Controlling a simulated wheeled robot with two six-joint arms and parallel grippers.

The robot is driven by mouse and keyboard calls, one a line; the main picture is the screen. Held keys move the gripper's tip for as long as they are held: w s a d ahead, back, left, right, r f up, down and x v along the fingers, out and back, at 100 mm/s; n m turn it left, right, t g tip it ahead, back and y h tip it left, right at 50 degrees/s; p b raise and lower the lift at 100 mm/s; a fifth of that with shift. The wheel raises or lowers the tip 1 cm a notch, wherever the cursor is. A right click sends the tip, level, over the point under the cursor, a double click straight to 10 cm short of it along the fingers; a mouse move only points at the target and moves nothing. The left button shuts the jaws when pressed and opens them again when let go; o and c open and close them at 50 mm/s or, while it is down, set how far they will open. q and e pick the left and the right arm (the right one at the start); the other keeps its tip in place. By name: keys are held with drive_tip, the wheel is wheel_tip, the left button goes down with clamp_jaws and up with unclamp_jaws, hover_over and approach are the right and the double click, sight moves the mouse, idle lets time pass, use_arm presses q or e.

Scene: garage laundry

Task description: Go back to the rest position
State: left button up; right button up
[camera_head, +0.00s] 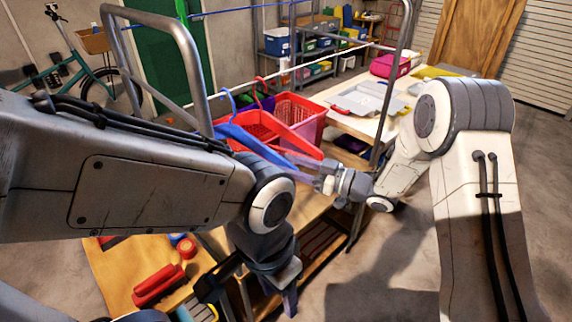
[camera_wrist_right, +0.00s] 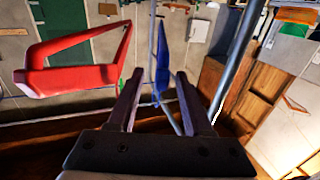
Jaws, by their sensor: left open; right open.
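My left gripper (camera_head: 248,297) hangs low in the head view, jaws open, with no object seen between them. It is beside the tabletop that bears a red tool. My right gripper (camera_head: 308,168) reaches in from the right near the hangers; its fingers are partly hard to make out there. In the right wrist view, its two fingers (camera_wrist_right: 159,92) stand apart with nothing gripped. A blue hanger (camera_head: 245,138) hangs on the rail, and shows edge-on beyond the fingers (camera_wrist_right: 161,60). A red hanger (camera_wrist_right: 75,75) hangs left of the fingers, apart from them.
A grey metal rack frame (camera_head: 190,55) rises close to both arms. A red basket (camera_head: 302,110) stands on the table behind the hangers. A red tool (camera_head: 158,284) lies on a wooden top at lower left. Open floor (camera_head: 375,275) shows at lower right.

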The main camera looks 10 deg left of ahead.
drive_tip(key=b+v, duration=0.3)
drive_tip(key=v, duration=0.6)
drive_tip(key=w+d+f+m+t+h, duration=0.2)
drive_tip(key=w+d+m+t+h, duration=0.25)
drive_tip(key=w+h, duration=0.2)
drive_tip(key=s+d+f+m+g+h, duration=0.1)
drive_tip(key=s+d+f+m+h, duration=0.1)
drive_tip(key=s+d+m+h, duration=0.25)
drive_tip(key=s+d+f+m+g+h, duration=0.1)
drive_tip(key=s+d+f+m+h, duration=0.15)
drive_tip(key=d+h, duration=0.4)
drive_tip(key=s+f+m+g, duration=0.25)
drive_tip(key=s+g, duration=0.35)
drive_tip(key=s, duration=0.9)
drive_tip(key=s+a+r+n+g, duration=0.1)
drive_tip(key=s+a+r+n, duration=0.2)
drive_tip(key=s+a, duration=0.3)
drive_tip(key=s+a+r+n+g+y, duration=0.1)
drive_tip(key=s+a+r+n, duration=0.2)
drive_tip(key=s+a, duration=0.3)
drive_tip(key=shift+s+n, duration=0.5)
drive_tip(key=shift+s, duration=0.2)
